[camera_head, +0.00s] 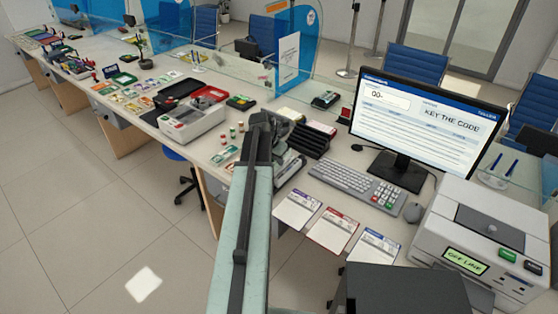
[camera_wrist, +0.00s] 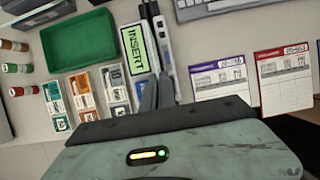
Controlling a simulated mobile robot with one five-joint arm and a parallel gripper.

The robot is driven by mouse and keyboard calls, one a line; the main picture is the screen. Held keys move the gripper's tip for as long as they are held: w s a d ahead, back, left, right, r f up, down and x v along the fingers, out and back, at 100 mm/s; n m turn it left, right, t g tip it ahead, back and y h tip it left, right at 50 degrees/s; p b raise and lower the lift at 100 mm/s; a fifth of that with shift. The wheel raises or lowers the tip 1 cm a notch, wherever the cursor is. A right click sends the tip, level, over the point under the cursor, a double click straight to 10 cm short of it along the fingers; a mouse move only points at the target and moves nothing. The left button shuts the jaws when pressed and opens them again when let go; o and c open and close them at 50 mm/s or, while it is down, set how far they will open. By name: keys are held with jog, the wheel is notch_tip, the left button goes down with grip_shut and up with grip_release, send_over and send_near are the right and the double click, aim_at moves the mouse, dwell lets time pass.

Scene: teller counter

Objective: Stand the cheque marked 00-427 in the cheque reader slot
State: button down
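Three cheques lie flat in a row on the counter front: a purple-headed one (camera_head: 297,208), a red-headed one (camera_head: 333,230) and a blue-headed one (camera_head: 374,248). The purple (camera_wrist: 222,80) and red (camera_wrist: 284,80) ones show in the wrist view, right of my gripper; their codes are too small to read surely. The cheque reader (camera_wrist: 134,48) has a lit screen reading INSERT, with a narrow slot part beside it. My gripper (camera_wrist: 157,85) is just in front of the reader, its dark fingers close together. No cheque is visible between them. In the head view my arm partly hides the reader.
A green tray (camera_wrist: 80,42), several cards (camera_wrist: 84,92) and small coin rolls (camera_wrist: 18,68) lie left of the reader.

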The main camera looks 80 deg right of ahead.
aim_at(281, 171)
jog(key=shift+f+b, duration=1.55)
jog(key=shift+f, duration=0.25)
jog(key=c, duration=1.6)
grip_release()
jog(key=shift+r, duration=0.1)
notch_tip(281, 171, up, 7)
jog(key=p, duration=0.7)
